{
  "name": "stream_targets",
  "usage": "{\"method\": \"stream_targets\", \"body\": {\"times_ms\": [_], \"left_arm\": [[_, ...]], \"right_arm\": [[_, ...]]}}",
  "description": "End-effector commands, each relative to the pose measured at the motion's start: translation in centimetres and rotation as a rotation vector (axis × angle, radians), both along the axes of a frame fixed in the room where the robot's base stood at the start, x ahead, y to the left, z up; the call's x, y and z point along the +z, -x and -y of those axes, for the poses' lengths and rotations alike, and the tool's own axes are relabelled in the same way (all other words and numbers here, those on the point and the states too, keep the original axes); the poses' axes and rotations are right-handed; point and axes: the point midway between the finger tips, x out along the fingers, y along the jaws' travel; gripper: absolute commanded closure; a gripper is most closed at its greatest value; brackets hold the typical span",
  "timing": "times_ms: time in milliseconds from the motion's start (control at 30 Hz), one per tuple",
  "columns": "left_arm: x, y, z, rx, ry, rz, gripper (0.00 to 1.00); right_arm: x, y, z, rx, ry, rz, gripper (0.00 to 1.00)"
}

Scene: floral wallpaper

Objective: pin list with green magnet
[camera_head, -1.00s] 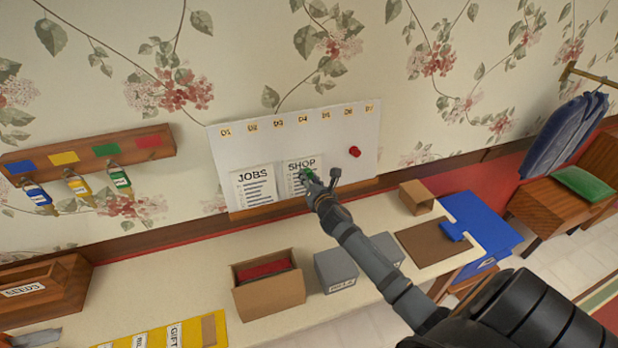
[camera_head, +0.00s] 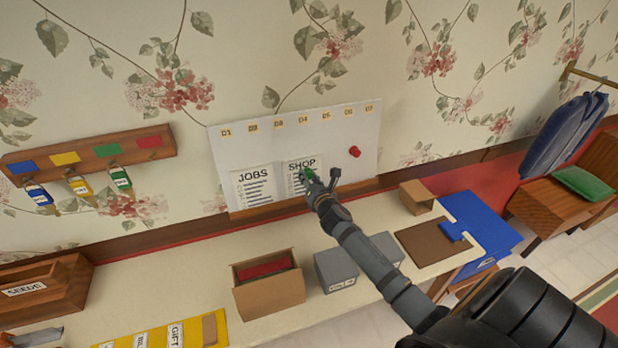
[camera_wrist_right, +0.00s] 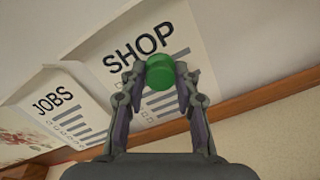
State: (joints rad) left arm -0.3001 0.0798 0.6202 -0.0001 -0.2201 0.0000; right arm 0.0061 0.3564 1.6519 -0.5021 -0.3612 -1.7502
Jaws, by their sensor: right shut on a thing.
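The white board (camera_head: 340,130) stands against the wall at the back of the table. The SHOP list (camera_head: 302,166) and the JOBS list (camera_head: 254,187) are upright against its lower part, side by side. My right gripper (camera_head: 318,180) is shut on the green magnet (camera_head: 309,174), in front of the SHOP list. In the right wrist view the green magnet (camera_wrist_right: 162,74) sits between the fingertips over the SHOP list (camera_wrist_right: 150,55), below its title. I cannot tell whether the magnet touches the paper. My left gripper is not in view.
A red magnet (camera_head: 354,152) is on the board's right side. An open cardboard box (camera_head: 268,297), grey boxes (camera_head: 336,272) and a brown mat (camera_head: 436,241) lie on the table (camera_head: 200,275). A key rack (camera_head: 90,152) hangs at left.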

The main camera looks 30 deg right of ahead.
Motion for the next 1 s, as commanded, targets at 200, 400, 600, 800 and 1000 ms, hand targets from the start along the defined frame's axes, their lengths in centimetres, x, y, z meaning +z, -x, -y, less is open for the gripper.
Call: {"method": "stream_targets", "body": {"times_ms": [200,400,600,800,1000], "left_arm": [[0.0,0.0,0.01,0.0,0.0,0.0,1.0],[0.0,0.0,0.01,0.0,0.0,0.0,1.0],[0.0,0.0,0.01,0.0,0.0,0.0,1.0],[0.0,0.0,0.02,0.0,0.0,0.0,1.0],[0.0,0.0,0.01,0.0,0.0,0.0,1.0]], "right_arm": [[0.08,-0.03,0.0,0.0,0.0,0.001,0.95],[0.08,-0.03,0.01,0.0,0.0,0.001,0.54],[0.04,-0.02,0.01,0.0,0.0,0.001,0.43],[0.02,-0.01,0.01,0.0,0.0,0.0,0.31],[0.01,0.0,0.01,0.0,0.0,0.0,0.16]]}}
